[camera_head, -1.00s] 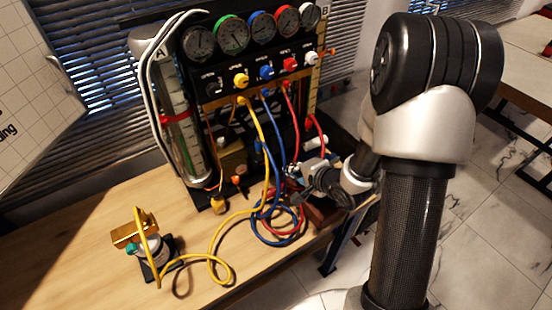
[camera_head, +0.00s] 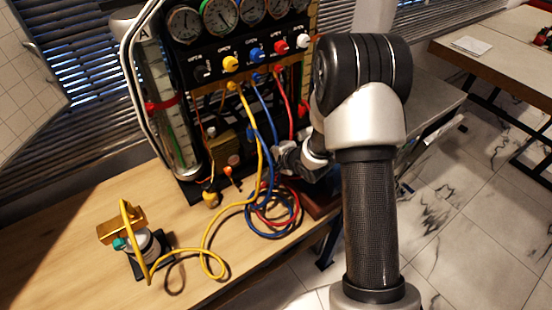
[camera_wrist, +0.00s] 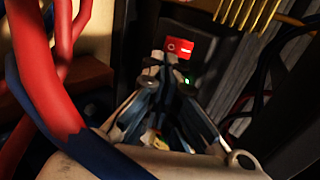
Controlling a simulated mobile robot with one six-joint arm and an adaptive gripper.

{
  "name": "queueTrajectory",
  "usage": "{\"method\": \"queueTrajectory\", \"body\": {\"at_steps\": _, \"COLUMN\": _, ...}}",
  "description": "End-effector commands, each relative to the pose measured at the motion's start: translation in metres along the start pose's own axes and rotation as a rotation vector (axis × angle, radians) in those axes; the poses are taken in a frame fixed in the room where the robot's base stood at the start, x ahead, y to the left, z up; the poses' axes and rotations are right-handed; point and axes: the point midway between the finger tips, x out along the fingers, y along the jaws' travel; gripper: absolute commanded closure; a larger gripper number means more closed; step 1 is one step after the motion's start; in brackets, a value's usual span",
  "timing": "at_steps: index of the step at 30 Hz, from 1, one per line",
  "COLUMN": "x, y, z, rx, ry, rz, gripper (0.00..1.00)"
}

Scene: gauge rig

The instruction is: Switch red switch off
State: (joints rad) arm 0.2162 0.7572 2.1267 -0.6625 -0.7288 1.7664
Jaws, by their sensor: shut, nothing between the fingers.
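The red switch (camera_wrist: 182,48) shows in the wrist view at the top centre, set in a dark panel, with a circle and a bar marked on its face. A small green light or part (camera_wrist: 187,80) shows just below it. My gripper (camera_wrist: 165,62) is shut and empty, with its tips right at the switch's left and lower edge. I cannot tell whether they touch it. In the head view my gripper (camera_head: 284,158) is at the lower right of the gauge rig (camera_head: 245,45), and the red switch is hidden there.
A red hose (camera_wrist: 38,75) and a blue hose (camera_wrist: 80,150) pass close on the left in the wrist view. Brass fins (camera_wrist: 252,12) are at upper right. Coiled hoses (camera_head: 270,215) lie below the gripper. A yellow-handled device (camera_head: 135,240) stands at the left on the wooden table (camera_head: 75,240).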

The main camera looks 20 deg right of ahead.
Motion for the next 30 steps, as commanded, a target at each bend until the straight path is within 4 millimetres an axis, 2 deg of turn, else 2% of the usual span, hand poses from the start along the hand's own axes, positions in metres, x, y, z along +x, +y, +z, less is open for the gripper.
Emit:
{"method": "queueTrajectory", "body": {"at_steps": 1, "x": 0.007, "y": 0.001, "z": 0.001, "rx": -0.001, "ry": -0.001, "rz": 0.000, "gripper": 1.00}}
{"method": "queueTrajectory", "body": {"at_steps": 6, "x": 0.017, "y": 0.000, "z": 0.000, "rx": -0.001, "ry": 0.000, "rz": 0.001, "gripper": 1.00}}
{"method": "queueTrajectory", "body": {"at_steps": 30, "x": 0.026, "y": 0.002, "z": 0.000, "rx": 0.000, "ry": 0.001, "rz": -0.001, "gripper": 1.00}}
